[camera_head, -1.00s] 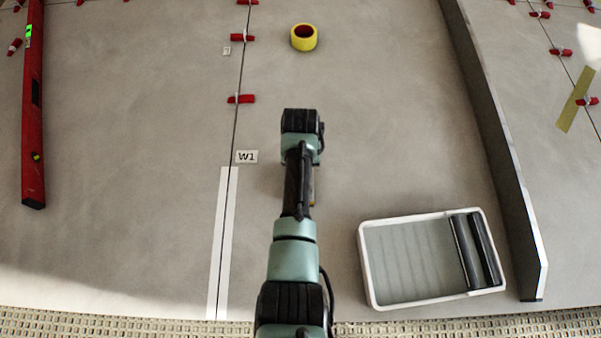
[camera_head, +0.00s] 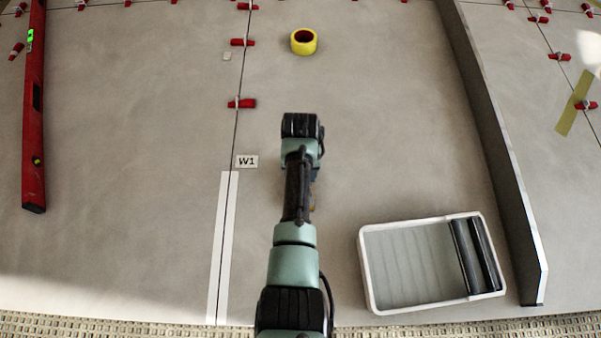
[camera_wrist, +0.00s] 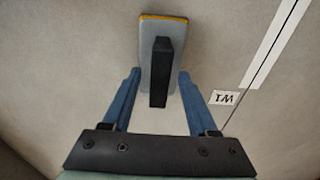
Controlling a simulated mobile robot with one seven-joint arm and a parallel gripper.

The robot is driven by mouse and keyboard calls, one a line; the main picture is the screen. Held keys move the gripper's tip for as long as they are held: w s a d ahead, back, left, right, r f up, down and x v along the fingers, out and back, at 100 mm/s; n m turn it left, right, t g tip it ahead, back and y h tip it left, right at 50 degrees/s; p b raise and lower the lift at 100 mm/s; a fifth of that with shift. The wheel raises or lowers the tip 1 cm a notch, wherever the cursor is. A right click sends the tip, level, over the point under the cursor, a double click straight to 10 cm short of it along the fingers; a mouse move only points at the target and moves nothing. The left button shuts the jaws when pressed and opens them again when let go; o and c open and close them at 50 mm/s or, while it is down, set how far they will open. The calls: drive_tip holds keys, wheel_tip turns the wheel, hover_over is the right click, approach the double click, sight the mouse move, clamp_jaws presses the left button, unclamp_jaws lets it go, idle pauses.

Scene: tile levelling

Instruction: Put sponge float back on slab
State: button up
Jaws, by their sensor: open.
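The sponge float (camera_wrist: 150,25) shows in the wrist view as a grey board with an orange edge and a dark upright handle (camera_wrist: 162,72). It appears to lie flat on the grey slab (camera_wrist: 70,60). My gripper (camera_wrist: 160,74) is open. Its two blue fingers stand on either side of the float's handle, with gaps showing on both sides. In the head view my arm hides nearly all of the float and the gripper. Only a small yellowish edge (camera_head: 313,208) shows beside the arm.
A white tray (camera_head: 366,270) with dark rollers stands at the lower right. A long grey straightedge (camera_head: 500,150) lies beyond it. A yellow tape roll (camera_head: 304,42) sits up the slab. A red level (camera_head: 34,120) lies at left. A W1 label (camera_head: 247,162) is beside the joint.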

wheel_tip(320, 180, up, 12)
drive_tip(key=p, duration=0.8)
drive_tip(key=shift+s+f, duration=0.2)
drive_tip(key=shift+s, duration=0.2)
drive_tip(key=w+d+r+t, duration=0.1)
drive_tip(key=w+r+t, duration=0.3)
drive_tip(key=w+r, duration=0.5)
drive_tip(key=w+r+t, duration=0.5)
drive_tip(key=r, duration=0.8)
wheel_tip(320, 180, up, 23)
drive_tip(key=s+t, duration=0.1)
drive_tip(key=t, duration=0.6)
drive_tip(key=s+r+t, duration=0.5)
drive_tip(key=s+r, duration=0.5)
drive_tip(key=r, duration=0.3)
drive_tip(key=s+a+r+t, duration=0.1)
drive_tip(key=s+r+t, duration=0.4)
drive_tip(key=s+r, duration=0.5)
wheel_tip(320, 180, up, 4)
drive_tip(key=shift+s+f+t, duration=0.2)
drive_tip(key=shift+s+t, duration=0.1)
drive_tip(key=shift+s, duration=0.1)
drive_tip(key=shift+r, duration=0.1)
